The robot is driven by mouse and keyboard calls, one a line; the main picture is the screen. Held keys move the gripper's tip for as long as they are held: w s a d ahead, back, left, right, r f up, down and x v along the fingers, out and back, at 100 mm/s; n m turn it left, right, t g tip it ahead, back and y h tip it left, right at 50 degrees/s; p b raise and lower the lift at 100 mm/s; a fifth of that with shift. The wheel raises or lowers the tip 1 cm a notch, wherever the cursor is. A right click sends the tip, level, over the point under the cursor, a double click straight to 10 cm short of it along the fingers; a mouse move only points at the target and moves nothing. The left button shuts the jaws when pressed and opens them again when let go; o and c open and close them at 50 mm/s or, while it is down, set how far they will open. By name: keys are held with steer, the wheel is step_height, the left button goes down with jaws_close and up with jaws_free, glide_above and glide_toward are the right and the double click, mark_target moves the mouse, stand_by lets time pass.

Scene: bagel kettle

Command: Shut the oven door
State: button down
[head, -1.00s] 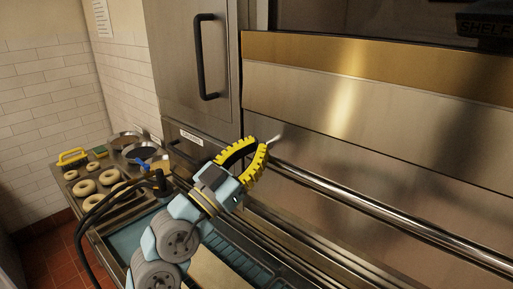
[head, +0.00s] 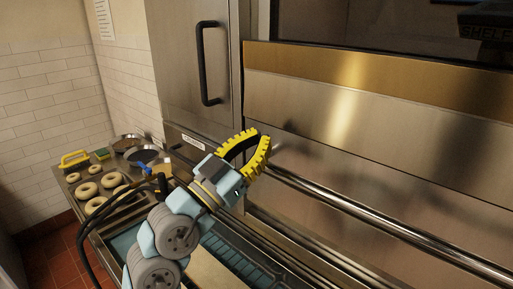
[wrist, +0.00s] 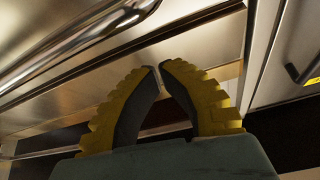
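The oven's wide steel front (head: 350,120) fills the right of the head view, with a brass-coloured strip (head: 350,70) above it and a dark area at the top. A long round bar handle (head: 380,218) runs along its lower part; it also shows at the upper left of the wrist view (wrist: 75,55). How far the door stands open is hard to tell. My gripper (head: 261,135), with yellow ribbed fingers, is at the bar's left end, in front of the steel. In the wrist view its fingertips (wrist: 157,68) nearly meet, with nothing between them. The bar lies outside the fingers.
A tall steel door with a dark vertical handle (head: 203,65) stands left of the oven. A counter at the left holds several bagels (head: 97,188), a yellow-handled tool (head: 75,159) and round pans (head: 142,154). Blue-grey slats (head: 235,255) lie below my arm.

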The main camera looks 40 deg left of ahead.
steer(key=v, duration=1)
